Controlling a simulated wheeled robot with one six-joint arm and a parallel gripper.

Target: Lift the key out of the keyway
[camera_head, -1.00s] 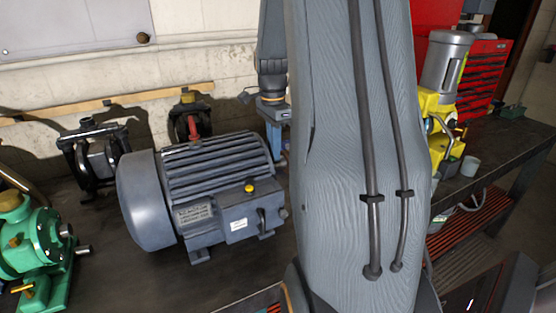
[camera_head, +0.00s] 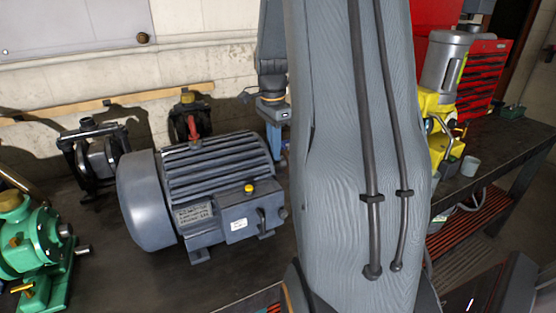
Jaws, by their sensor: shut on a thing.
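My gripper (camera_head: 276,142) shows only in part at the back, between the grey motor and my large arm link. My wrist with an orange ring is above it, and its blue fingers point down. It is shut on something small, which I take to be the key. The key itself, the keyway and the fingertips are hidden from this view, so I cannot tell if the key is in or out of its slot. The grey finned motor (camera_head: 218,175) with a label plate and a yellow cap stands on the bench, in front and to the left of my gripper.
A green pump (camera_head: 32,245) is at the lower left. A yellow machine (camera_head: 440,110) and a red tool chest (camera_head: 485,75) are to the right.

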